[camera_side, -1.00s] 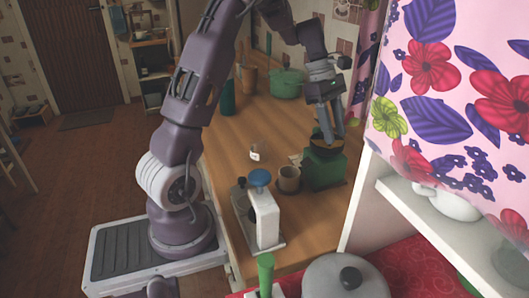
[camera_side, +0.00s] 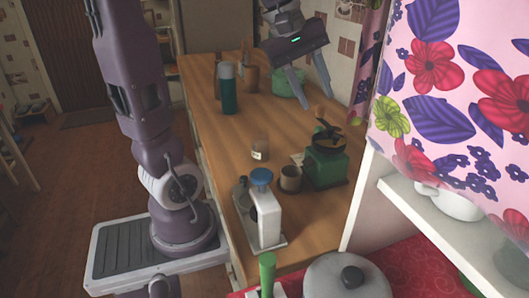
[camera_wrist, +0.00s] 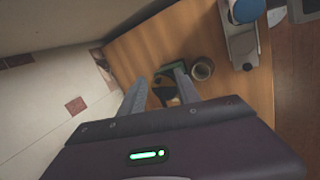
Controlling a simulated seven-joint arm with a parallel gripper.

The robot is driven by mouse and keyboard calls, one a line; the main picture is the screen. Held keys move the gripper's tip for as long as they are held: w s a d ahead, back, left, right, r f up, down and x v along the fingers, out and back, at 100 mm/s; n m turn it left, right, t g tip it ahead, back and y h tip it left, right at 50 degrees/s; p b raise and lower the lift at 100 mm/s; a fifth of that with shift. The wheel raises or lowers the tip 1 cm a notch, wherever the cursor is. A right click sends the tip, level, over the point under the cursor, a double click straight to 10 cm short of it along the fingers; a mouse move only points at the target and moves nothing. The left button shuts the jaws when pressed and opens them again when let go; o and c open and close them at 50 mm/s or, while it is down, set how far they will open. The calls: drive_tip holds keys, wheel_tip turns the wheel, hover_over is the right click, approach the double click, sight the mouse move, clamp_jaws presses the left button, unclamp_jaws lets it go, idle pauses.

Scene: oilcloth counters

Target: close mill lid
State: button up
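The green mill (camera_side: 325,168) stands on the wooden counter beside a small brown cup (camera_side: 290,178). Its dark top part with a crank (camera_side: 328,135) and a brown knob sits over the body. I cannot tell whether the lid is fully shut. My gripper (camera_side: 316,100) is above and behind the mill, apart from it, with fingers spread and nothing between them. In the wrist view my fingers (camera_wrist: 160,95) point towards the mill's dark top (camera_wrist: 166,93); the mill's green part (camera_wrist: 178,66) shows just beyond, and the rest is partly hidden.
A white press with a blue knob (camera_side: 261,177) stands at the counter's front. The floral curtain (camera_side: 450,80) and white shelf (camera_side: 440,215) bound the right side. The left-middle counter is clear.

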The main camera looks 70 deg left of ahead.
drive_tip(key=s+d+f+m+y, duration=0.1)
drive_tip(key=s+d+f+m, duration=0.1)
drive_tip(key=s+d+m, duration=0.3)
drive_tip(key=s+d+f+m+t, duration=0.1)
drive_tip(key=s+d+f+m, duration=0.1)
drive_tip(key=s+d+m, duration=0.4)
drive_tip(key=s+m, duration=0.3)
drive_tip(key=m, duration=0.1)
drive_tip(key=shift+s+d+f+m+y, duration=0.25)
drive_tip(key=shift+s+d+m+y, duration=0.05)
drive_tip(key=shift+m+y, duration=0.1)
